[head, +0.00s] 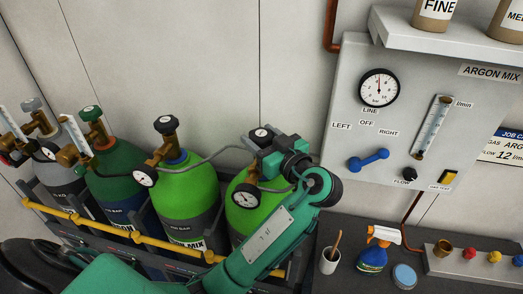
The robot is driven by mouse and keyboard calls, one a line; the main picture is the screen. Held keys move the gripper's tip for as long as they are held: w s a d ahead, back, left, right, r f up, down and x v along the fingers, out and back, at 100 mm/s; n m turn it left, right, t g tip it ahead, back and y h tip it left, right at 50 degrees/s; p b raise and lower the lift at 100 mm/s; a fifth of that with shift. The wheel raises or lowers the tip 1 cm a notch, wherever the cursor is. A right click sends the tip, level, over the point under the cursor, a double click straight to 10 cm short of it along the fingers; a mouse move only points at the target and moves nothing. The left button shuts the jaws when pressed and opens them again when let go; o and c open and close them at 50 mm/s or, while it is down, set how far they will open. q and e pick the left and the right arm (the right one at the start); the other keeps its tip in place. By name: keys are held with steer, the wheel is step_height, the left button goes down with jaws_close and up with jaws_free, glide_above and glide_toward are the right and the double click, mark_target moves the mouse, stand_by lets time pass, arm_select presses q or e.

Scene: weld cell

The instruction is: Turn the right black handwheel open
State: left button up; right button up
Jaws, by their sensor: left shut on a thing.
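Two bright green cylinders stand in the rack. The right green cylinder (240,216) carries the right black handwheel (262,134), with a pale top face, partly hidden by my gripper. My left gripper (284,153) is at this handwheel and shut on it, its arm reaching across the front of the right cylinder. The left black handwheel (165,124) tops the other green cylinder (188,192) and is clear of the gripper. My right gripper is not in view.
A dark green cylinder (118,185) and a grey one (55,170) stand at left behind a yellow bar (120,236). A hose links the two green cylinders' valves. The grey panel (350,110) has a gauge and blue lever (368,160). A spray bottle (373,252) stands on the bench.

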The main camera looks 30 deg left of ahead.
arm_select(q)
steer(key=n+g+b, duration=0.2)
steer(key=g+b, duration=0.1)
steer(key=n+g+y+b, duration=0.1)
steer(key=n+g+b, duration=0.1)
steer(key=g+b, duration=0.1)
steer(key=n+g+b, duration=0.2)
steer(key=g+b, duration=0.1)
steer(key=shift+f+y+b, duration=0.3)
steer(key=shift+y+b, duration=0.05)
steer(key=shift+y, duration=0.05)
steer(key=n+g+b, duration=0.1)
steer(key=g, duration=0.1)
steer(key=n+g+b, duration=0.1)
steer(key=shift+r+g+h+b, duration=0.2)
steer(key=shift+g+h+b, duration=0.1)
steer(key=shift+g+b, duration=0.1)
steer(key=shift+r+n, duration=0.1)
steer(key=shift+n, duration=0.2)
steer(key=o, duration=1)
steer(key=shift+c, duration=0.2)
steer(key=shift+w+g, duration=0.1)
steer(key=shift+g, duration=0.2)
